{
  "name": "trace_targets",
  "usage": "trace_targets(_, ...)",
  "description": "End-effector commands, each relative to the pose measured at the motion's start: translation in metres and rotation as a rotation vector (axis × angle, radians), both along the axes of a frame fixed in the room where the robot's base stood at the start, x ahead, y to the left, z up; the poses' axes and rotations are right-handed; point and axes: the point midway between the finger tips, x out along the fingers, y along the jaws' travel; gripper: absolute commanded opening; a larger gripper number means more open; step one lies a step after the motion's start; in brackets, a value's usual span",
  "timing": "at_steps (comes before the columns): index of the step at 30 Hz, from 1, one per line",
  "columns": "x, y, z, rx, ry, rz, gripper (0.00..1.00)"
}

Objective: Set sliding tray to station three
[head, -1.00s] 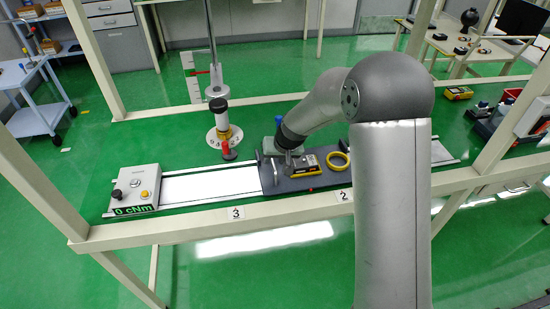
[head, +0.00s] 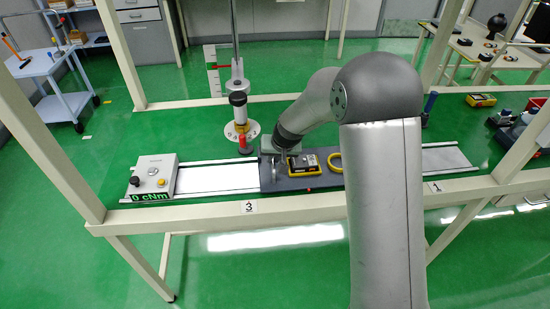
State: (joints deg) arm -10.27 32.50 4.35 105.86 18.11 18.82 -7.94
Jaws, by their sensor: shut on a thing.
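The sliding tray (head: 325,181) is a dark grey plate on the rails, to the right of the station label 3 (head: 249,207). A small red mark (head: 308,190) on its front edge is also right of that label. My gripper (head: 279,160) is at the tray's left end, shut on what looks like its upright handle (head: 274,170); the fingertips are small and partly hidden. A yellow-and-black meter (head: 303,164) and a yellow ring (head: 335,162) lie on the tray. My arm hides the tray's right end.
A grey control box (head: 152,175) reading 0 cNm stands at the rails' left end. The white strip (head: 218,179) between box and tray is clear. A hanging tool (head: 239,100) is just behind the rails. Label 1 (head: 436,187) is right of my arm.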

Motion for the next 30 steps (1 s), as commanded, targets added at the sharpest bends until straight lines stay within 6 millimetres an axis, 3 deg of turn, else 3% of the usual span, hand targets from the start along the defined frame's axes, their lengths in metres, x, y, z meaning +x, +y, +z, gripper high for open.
trace_targets(8, -0.001, -0.001, 0.000, -0.001, 0.002, -0.002, 0.00)
trace_targets(9, 0.000, -0.001, 0.000, -0.001, 0.002, -0.002, 0.24)
trace_targets(11, 0.000, -0.001, 0.000, -0.001, 0.002, -0.002, 0.34)
trace_targets(22, -0.002, -0.002, 0.006, 0.000, -0.002, -0.003, 0.34)
trace_targets(30, -0.020, -0.014, 0.054, 0.000, -0.005, -0.002, 0.34)
